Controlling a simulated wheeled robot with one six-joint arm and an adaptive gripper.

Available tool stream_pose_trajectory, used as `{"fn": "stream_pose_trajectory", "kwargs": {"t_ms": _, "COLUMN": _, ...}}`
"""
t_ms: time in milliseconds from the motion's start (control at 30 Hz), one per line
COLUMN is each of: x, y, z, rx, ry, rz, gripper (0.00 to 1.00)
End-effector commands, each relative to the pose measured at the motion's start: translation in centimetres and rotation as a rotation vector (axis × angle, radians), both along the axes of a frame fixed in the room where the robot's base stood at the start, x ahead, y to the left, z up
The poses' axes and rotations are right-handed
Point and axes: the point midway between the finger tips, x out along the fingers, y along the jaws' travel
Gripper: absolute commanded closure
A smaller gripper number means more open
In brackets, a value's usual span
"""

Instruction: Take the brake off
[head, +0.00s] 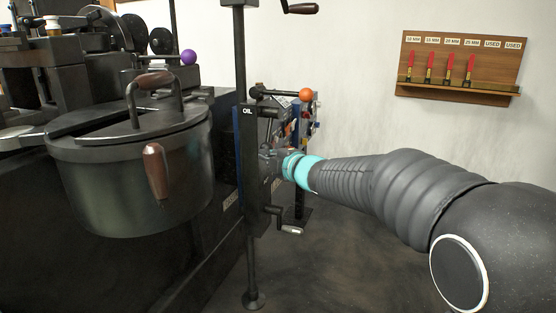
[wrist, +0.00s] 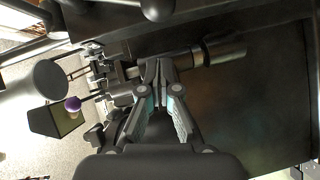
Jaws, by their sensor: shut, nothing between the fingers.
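No part is marked as the brake, and I cannot tell which lever it is. In the head view, a lever with an orange ball (head: 306,95) sticks out near the dark post labelled OIL (head: 248,140). A small crank handle (head: 285,222) sits lower on that post. My gripper (head: 268,160) is beside the post, dark and hard to make out. In the wrist view my gripper (wrist: 158,62) is shut and empty, its tips close to a dark cylindrical bar (wrist: 225,52). I cannot tell whether they touch it.
A large lidded pot (head: 135,170) with wooden handles stands at the left. A purple ball knob (head: 188,57) is behind it, and a purple ball (wrist: 72,104) shows in the wrist view. A wall rack (head: 460,89) holds red-handled tools. Open floor lies below my arm.

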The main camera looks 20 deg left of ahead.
Motion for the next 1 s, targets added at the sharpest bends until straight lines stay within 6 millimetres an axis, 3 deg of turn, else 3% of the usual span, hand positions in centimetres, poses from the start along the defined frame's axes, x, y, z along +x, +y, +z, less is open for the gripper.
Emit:
{"fn": "stream_pose_trajectory", "kwargs": {"t_ms": 67, "x": 0.9, "y": 1.1, "z": -0.3, "rx": 0.000, "ry": 0.001, "rz": 0.000, "gripper": 1.00}}
{"fn": "stream_pose_trajectory", "kwargs": {"t_ms": 333, "x": 3.9, "y": 1.2, "z": -0.8, "rx": 0.000, "ry": 0.001, "rz": -0.001, "gripper": 1.00}}
{"fn": "stream_pose_trajectory", "kwargs": {"t_ms": 1000, "x": 4.7, "y": 1.2, "z": -1.5, "rx": 0.000, "ry": -0.019, "rz": -0.002, "gripper": 1.00}}
